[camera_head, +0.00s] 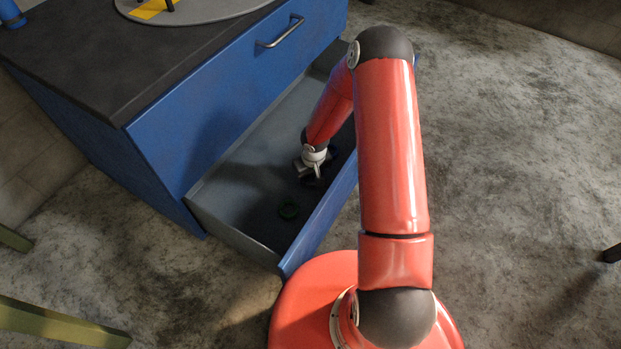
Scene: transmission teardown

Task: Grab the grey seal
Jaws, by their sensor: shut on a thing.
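My gripper (314,173) reaches down into the open lower drawer of the blue cabinet. It is shut on a small dark grey thing (312,182), which I take to be the grey seal. The seal is at the fingertips, just above or on the drawer floor; I cannot tell which. Its shape is mostly lost against the dark floor and partly hidden by the fingers.
The drawer (237,237) has raised walls around my gripper. Green legs (60,322) stand at the lower left.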

